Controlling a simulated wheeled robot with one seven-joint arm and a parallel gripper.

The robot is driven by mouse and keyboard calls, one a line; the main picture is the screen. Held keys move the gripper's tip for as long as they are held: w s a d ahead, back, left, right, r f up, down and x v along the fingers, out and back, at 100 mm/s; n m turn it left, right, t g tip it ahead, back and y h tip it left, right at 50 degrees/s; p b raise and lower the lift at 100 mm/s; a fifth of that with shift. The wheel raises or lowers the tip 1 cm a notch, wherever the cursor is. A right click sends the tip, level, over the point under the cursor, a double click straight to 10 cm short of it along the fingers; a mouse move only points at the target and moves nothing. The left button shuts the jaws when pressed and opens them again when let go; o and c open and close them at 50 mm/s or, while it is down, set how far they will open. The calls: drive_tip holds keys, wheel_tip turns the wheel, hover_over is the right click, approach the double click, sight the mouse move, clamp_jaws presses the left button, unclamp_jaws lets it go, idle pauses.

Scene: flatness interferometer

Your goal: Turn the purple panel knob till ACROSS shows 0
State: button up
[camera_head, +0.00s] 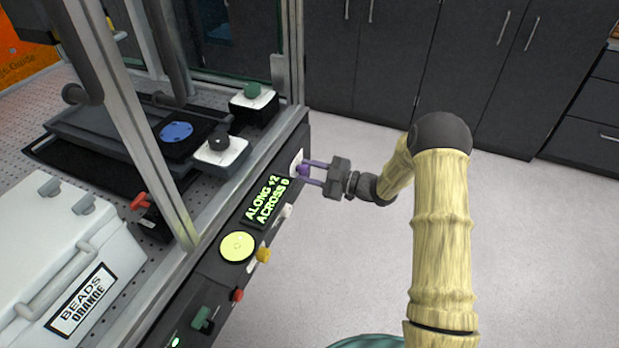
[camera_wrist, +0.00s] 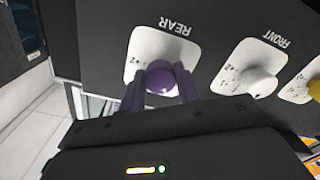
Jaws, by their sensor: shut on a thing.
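The purple panel knob (camera_wrist: 160,78) sits on a white plate marked REAR (camera_wrist: 139,53) on the dark front panel. My gripper (camera_head: 309,173) reaches the panel from the right, with its two purple fingers on either side of the knob; in the wrist view the fingers (camera_wrist: 160,92) are shut on it. In the head view the knob (camera_head: 302,169) is partly hidden by the fingers. The display (camera_head: 267,200) beside it reads ALONG +2 and ACROSS 0 in green. The marks under the knob are mostly covered.
A white knob on a plate marked FRONT (camera_wrist: 250,69) is beside the purple one. A yellow-green disc (camera_head: 237,246), a yellow knob (camera_head: 263,254), a red knob (camera_head: 237,295) and a green switch (camera_head: 202,319) lie further along the panel. Open floor (camera_head: 345,260) is to the right.

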drive_tip(key=shift+n+b, duration=0.3)
drive_tip(key=shift+n, duration=0.2)
drive_tip(key=o, duration=1)
drive_tip(key=v, duration=1.7)
drive_tip(key=shift+s+d+b, duration=0.15)
drive_tip(key=shift+d+b, duration=0.05)
drive_tip(key=shift+b, duration=0.1)
